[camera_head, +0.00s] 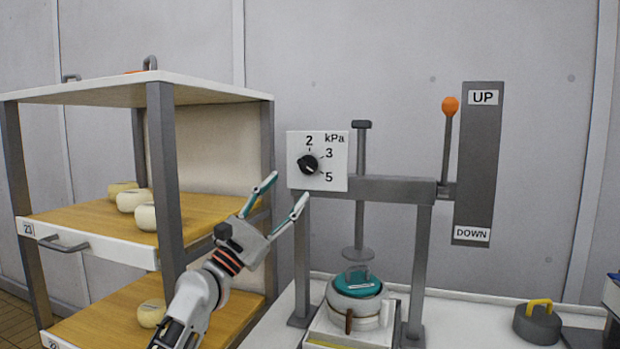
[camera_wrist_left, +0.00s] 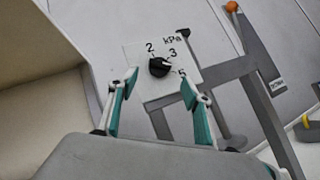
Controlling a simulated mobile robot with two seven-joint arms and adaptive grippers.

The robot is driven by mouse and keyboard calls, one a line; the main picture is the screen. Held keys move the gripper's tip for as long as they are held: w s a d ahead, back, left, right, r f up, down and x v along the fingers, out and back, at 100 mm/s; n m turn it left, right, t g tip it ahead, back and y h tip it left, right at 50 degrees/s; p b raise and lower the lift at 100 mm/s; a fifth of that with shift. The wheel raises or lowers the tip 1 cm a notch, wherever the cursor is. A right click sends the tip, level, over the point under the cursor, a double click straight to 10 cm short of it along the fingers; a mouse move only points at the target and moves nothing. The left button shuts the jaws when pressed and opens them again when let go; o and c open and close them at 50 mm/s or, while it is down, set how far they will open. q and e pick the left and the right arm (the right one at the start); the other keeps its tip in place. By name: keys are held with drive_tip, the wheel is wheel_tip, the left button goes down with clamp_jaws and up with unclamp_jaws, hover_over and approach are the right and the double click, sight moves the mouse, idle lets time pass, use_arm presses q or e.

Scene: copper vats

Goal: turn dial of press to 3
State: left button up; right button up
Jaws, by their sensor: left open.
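The press (camera_head: 395,190) is a grey frame on the white bench, with a white dial panel (camera_head: 335,178) at its upper left marked 2, 3, 5 and kPa. The black dial (camera_head: 307,163) sits on this panel; which mark its pointer is on is hard to tell. My left gripper (camera_head: 287,188) is open and empty, below and left of the dial, apart from it. In the left wrist view the dial (camera_wrist_left: 159,67) shows ahead, between and beyond the open fingertips (camera_wrist_left: 160,86). My right gripper is in neither view.
A shelf rack (camera_head: 160,130) with round cheeses stands at left, close to my left arm. A lever (camera_head: 449,125) with an orange knob stands by the UP/DOWN plate (camera_head: 478,165). A pot with a teal lid (camera_head: 354,285) sits under the press. A dark weight (camera_head: 537,323) lies at right.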

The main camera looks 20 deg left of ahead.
sight(304, 168)
use_arm(q)
drive_tip(key=x, duration=0.7)
drive_tip(key=shift+s+d+r+p, duration=0.1)
drive_tip(key=shift+s+p, duration=0.1)
drive_tip(key=shift+p, duration=0.1)
drive_tip(key=c, duration=1.1)
